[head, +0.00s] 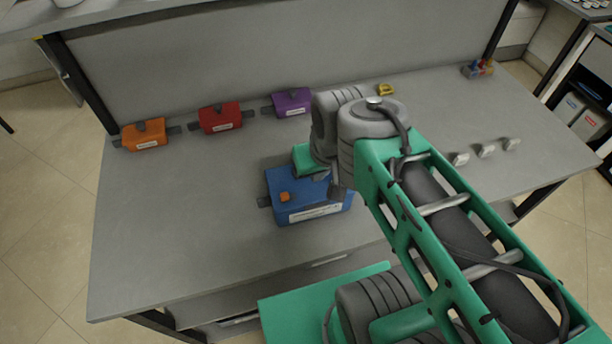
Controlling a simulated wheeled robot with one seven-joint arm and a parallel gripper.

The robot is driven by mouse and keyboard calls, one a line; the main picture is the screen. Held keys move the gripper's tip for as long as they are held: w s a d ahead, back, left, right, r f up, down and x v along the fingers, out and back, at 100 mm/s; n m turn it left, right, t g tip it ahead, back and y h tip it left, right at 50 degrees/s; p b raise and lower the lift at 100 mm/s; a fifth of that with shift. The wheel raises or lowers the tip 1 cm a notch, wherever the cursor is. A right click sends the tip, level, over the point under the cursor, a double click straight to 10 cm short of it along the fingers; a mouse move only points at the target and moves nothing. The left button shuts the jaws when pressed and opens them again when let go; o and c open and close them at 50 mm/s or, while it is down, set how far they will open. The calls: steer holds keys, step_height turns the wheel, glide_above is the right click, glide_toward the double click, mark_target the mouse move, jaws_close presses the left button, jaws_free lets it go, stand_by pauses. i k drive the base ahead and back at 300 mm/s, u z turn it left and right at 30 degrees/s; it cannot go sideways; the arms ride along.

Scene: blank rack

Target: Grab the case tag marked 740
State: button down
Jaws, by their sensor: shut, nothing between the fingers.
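No marking 740 can be read in the head view, so I cannot tell which thing is the case tag. A blue case (300,207) with a white label on its front stands near the middle of the table. A small orange piece (284,197) lies on its top. Three small whitish pieces (486,151) stand in a row on the right; their markings are not legible. My gripper (338,192) is shut and empty, over the right part of the blue case. My wrist partly hides it, and I cannot tell whether it touches the case.
Orange (144,135), red (220,118) and purple (292,102) cases with white labels line the back left. A yellow piece (387,89) and a small holder with coloured items (478,70) are at the back right. The table's (165,235) front left is clear.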

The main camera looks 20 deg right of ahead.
mark_target(511, 144)
steer(key=z, duration=0.35)
steer(key=k, duration=1)
steer(key=z, duration=1.3)
steer(key=i, duration=0.6)
steer(key=z, duration=1.1)
steer(key=i, duration=1.9)
steer(key=u, duration=0.8)
